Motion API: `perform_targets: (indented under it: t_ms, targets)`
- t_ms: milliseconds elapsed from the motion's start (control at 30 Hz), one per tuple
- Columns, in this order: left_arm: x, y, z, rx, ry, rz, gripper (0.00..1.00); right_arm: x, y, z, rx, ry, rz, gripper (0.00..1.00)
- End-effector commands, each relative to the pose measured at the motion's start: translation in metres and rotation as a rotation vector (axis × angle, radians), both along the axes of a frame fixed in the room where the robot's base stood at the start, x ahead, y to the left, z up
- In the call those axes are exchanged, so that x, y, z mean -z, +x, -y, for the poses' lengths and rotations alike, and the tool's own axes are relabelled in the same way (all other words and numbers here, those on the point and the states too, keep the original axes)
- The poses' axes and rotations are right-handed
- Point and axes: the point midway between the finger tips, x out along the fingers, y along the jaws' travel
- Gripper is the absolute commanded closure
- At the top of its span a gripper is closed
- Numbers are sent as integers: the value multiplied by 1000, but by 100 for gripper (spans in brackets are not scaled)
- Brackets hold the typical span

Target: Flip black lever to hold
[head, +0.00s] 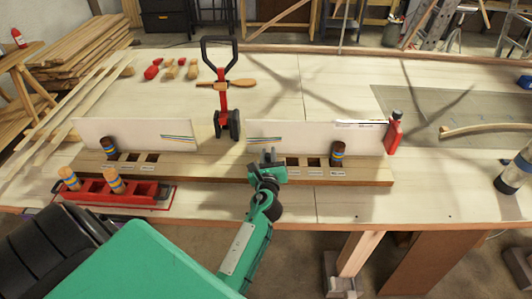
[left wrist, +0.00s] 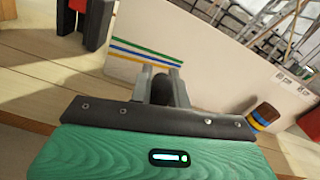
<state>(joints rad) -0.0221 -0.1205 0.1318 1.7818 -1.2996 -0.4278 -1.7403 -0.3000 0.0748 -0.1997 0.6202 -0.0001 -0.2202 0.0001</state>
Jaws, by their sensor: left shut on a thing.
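My right gripper is not in view.
A left white panel (head: 150,130) has another striped knob (head: 108,146). A red tray (head: 140,191) with wooden pegs lies at front left. A red tool with black handle (head: 222,92) stands between the panels.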

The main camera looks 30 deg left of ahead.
Motion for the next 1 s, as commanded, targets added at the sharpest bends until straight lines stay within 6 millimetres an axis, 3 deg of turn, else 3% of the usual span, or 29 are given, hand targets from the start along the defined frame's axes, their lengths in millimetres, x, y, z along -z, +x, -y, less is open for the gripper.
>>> perform_targets:
  t_ms: [500, 1000]
  targets:
    - [-5, 16, 25, 0, 387, -237, 100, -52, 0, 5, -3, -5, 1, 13]
    - [3, 23, 37, 0, 586, -359, 100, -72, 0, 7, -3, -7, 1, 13]
